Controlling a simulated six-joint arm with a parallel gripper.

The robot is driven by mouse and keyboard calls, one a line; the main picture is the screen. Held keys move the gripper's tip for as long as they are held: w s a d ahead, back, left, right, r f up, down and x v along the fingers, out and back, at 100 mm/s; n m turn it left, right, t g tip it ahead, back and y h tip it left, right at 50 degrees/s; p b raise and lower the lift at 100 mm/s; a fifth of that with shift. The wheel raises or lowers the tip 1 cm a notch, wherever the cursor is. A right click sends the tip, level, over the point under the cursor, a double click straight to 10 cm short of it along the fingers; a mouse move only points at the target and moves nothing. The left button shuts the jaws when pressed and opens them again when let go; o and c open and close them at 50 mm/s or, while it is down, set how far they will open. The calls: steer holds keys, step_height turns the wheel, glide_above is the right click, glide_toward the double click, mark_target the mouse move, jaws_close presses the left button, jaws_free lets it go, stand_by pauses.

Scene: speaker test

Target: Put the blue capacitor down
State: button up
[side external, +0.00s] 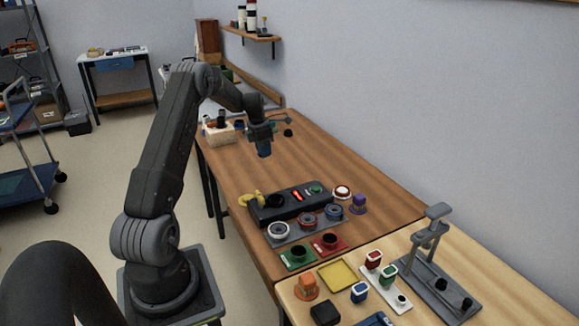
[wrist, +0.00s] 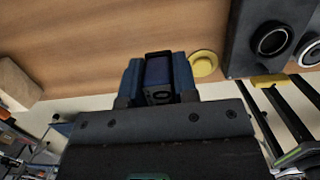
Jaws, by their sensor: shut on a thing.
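My gripper (side external: 261,138) is above the far part of the brown wooden table, clear of the tabletop. It is shut on a dark blue part, the blue capacitor (side external: 264,151), which hangs below it. In the wrist view the capacitor (wrist: 158,76) sits between the two blue fingers of my gripper (wrist: 158,66). Its lower end is partly hidden by the gripper body. The tabletop under it looks bare in the wrist view.
A black test unit (side external: 292,204) with a red light stands nearer the camera, a yellow part (side external: 251,199) beside it. Green (side external: 297,257) and red (side external: 328,244) trays lie in front. A pale box (side external: 218,132) stands at the far left edge. The middle of the brown table is clear.

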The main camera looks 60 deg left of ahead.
steer(key=w+d+f, duration=0.1)
steer(key=w+f, duration=0.1)
steer(key=w, duration=0.1)
steer(key=w+d+f, duration=0.1)
steer(key=w+f, duration=0.1)
steer(key=w, duration=0.1)
steer(key=w+d+f, duration=0.1)
steer(key=w+f, duration=0.1)
steer(key=w, duration=0.1)
steer(key=shift+w+d, duration=0.3)
steer(key=shift+d, duration=0.1)
steer(key=shift+f, duration=2.05)
steer(key=shift+f, duration=0.2)
steer(key=o, duration=0.9)
